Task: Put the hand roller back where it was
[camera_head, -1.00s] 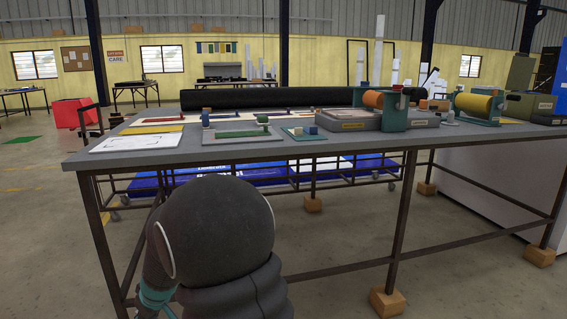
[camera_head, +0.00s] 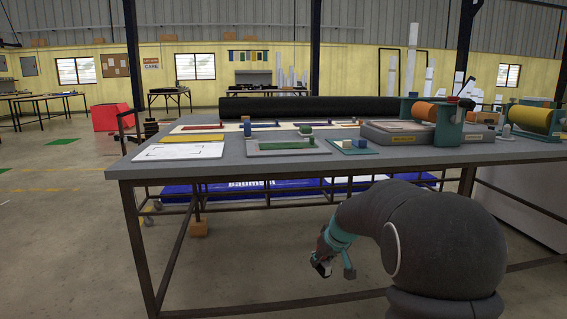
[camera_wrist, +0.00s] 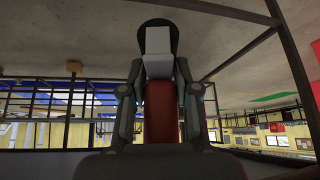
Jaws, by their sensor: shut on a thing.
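My gripper (camera_head: 333,262) hangs in front of the table, below the level of its top. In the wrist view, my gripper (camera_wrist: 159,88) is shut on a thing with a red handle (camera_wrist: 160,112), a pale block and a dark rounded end. This looks like the hand roller; it also shows in part in the head view, small and dark with a bit of red. The grey table (camera_head: 220,163) stands beyond my gripper. The held thing is clear of the tabletop. I cannot tell which spot on the table the roller came from.
On the table are a white sheet (camera_head: 180,152), a yellow sheet (camera_head: 192,138), a tray with a green strip (camera_head: 287,146), a small teal board (camera_head: 355,147), and a teal press with an orange roller (camera_head: 425,111). A long black roll (camera_head: 310,107) lies at the back.

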